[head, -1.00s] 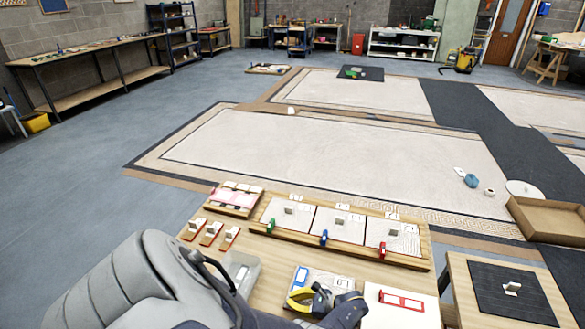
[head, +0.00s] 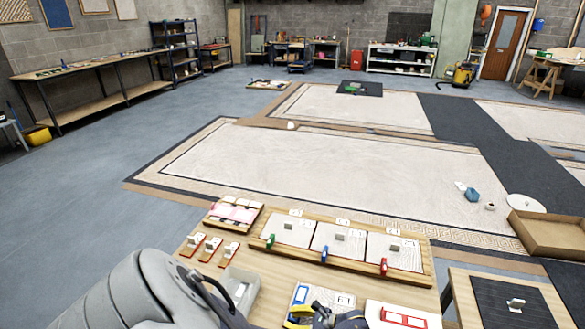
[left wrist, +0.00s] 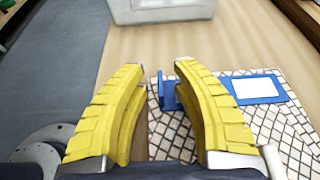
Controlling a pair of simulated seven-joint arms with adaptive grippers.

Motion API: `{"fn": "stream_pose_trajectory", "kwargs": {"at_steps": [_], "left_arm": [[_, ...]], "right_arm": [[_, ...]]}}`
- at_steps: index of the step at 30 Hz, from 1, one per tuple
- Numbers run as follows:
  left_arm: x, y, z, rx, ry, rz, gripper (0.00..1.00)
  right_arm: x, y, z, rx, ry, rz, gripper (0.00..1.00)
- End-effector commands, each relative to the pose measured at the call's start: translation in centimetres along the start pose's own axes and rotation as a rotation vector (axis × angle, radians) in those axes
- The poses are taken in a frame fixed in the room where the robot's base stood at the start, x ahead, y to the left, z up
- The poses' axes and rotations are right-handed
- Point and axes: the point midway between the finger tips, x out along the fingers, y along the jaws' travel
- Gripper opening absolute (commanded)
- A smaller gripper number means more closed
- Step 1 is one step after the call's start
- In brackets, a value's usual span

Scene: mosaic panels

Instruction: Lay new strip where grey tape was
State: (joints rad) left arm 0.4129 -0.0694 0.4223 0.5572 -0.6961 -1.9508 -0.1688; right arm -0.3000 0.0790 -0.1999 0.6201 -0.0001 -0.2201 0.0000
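My left gripper (head: 305,317) is low in the head view, at the near edge of a mosaic panel with a blue-framed label (head: 300,294). In the left wrist view its yellow fingers (left wrist: 158,70) are apart, with bare bench and the panel's edge between them. An upright blue tab (left wrist: 168,92) stands at that edge, close to the right finger; contact is unclear. The blue-framed label (left wrist: 255,88) lies flat on the panel. Several small red-edged pieces (head: 210,250) lie at the bench's left. I cannot make out any grey tape. My right gripper is out of view.
A wooden rack (head: 425,272) holds three panels with green, blue and red clips. A grey bin (head: 230,275) is left of the blue-label panel; a red-label panel (head: 385,312) is right. A pink-and-white tray (head: 213,222) sits behind. A dark mat (head: 490,300) lies on a side table.

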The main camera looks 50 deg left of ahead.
Motion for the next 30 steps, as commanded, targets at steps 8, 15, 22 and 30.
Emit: {"fn": "stream_pose_trajectory", "kwargs": {"at_steps": [8,15,22,30], "left_arm": [[-1.4,0.0,0.1,-0.001,0.003,0.000,0.27],[-5.8,0.0,0.1,0.000,0.004,0.000,0.27],[-9.4,0.0,0.2,0.001,0.002,-0.001,0.27],[-11.7,0.0,0.2,0.001,0.001,0.000,0.27]], "right_arm": [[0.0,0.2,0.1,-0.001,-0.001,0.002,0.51],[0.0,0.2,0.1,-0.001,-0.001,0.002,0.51],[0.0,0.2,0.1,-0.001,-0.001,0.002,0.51],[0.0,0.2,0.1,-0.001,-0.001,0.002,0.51]]}}
